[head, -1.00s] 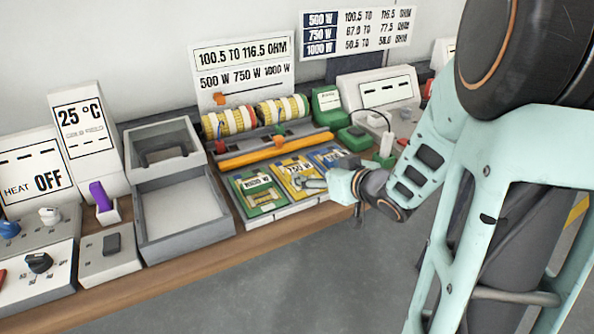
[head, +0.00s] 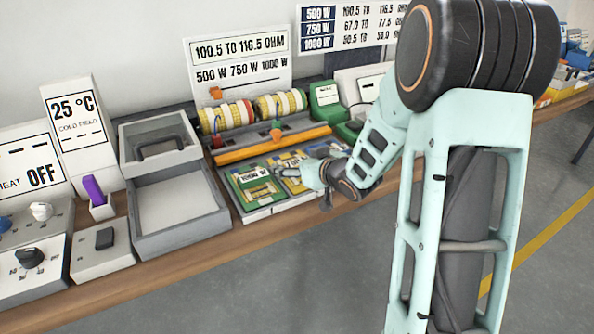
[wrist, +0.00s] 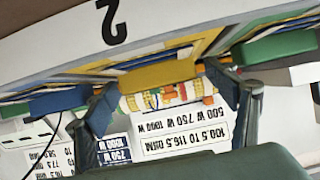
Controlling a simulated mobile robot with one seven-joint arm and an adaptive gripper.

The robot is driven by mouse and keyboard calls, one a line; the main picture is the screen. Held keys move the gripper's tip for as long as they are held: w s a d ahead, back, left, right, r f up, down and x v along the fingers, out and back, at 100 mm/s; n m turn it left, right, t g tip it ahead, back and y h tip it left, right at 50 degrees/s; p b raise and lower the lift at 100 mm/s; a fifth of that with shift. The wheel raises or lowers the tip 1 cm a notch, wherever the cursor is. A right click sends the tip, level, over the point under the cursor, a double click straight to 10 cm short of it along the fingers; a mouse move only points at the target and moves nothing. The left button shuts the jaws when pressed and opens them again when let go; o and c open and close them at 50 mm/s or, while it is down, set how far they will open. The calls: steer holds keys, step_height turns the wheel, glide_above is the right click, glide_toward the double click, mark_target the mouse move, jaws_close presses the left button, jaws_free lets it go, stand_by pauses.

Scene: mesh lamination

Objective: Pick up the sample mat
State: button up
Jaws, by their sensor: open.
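Green, yellow and blue cards lie side by side on a pale base at the bench's front. The green card (head: 244,204) carries a small yellowish mesh piece (head: 262,192), which may be the sample mat; I cannot tell for certain. The yellow card (head: 287,158) is partly covered by my gripper, and the blue one mostly by my arm. My gripper (head: 283,172) is at the border of the green and yellow cards, pointing left. In the wrist view my gripper (wrist: 168,105) has its fingers wide apart with nothing held between them. Whether it touches a card cannot be told.
A long orange bar (head: 270,146) and striped rolls (head: 228,117) stand behind the cards. A grey open tray (head: 140,243) is to the left. A green device (head: 325,105) stands behind on the right. The floor in front is clear.

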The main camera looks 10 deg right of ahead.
steer(key=shift+c, duration=0.2)
steer(key=c, duration=1.3)
steer(key=shift+r, duration=0.15)
